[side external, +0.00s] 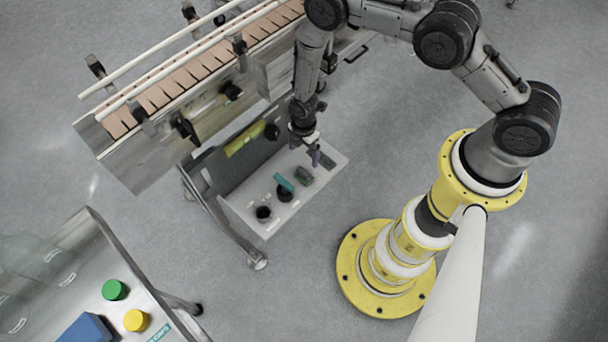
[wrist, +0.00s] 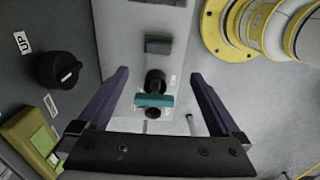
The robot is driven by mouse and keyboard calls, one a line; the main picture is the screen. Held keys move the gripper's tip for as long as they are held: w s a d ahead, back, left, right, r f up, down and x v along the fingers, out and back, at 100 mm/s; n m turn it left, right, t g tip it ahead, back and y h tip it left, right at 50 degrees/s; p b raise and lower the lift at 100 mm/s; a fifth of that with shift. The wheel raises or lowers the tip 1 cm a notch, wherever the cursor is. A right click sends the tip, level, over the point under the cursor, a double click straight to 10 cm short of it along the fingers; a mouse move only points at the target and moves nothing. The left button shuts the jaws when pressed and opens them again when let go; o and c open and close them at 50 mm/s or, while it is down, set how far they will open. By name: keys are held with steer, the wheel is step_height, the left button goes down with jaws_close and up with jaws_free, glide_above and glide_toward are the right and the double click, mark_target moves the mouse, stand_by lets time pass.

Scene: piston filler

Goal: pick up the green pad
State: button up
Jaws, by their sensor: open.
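A small dark block with a grey-green top (side external: 303,175) lies on the light control panel; it looks most like the green pad. It also shows in the wrist view (wrist: 158,45), near the top centre, beyond my fingertips. A teal bar (side external: 283,182) sits at a black knob on the same panel, and it shows in the wrist view (wrist: 155,100) between the fingers in the picture. My gripper (side external: 316,156) is above the panel's far part, pointing down. Its two purple fingers are spread apart and empty in the wrist view (wrist: 160,74).
The panel (side external: 245,205) also carries black knobs (side external: 263,213). A conveyor (side external: 160,95) stands behind it. A yellow-green box (wrist: 32,140) and a black switch (wrist: 60,70) are on the panel's left side wall. A second panel with a green button (side external: 114,290) stands front left.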

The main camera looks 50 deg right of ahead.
glide_above(304, 172)
step_height(304, 172, down, 8)
steer(key=shift+s+a+r, duration=0.1)
steer(key=shift+a+r, duration=0.05)
steer(key=shift+r, duration=0.05)
steer(key=shift+d+f, duration=0.2)
steer(key=shift+f, duration=2.65)
steer(key=c, duration=1.3)
steer(key=shift+r, duration=0.1)
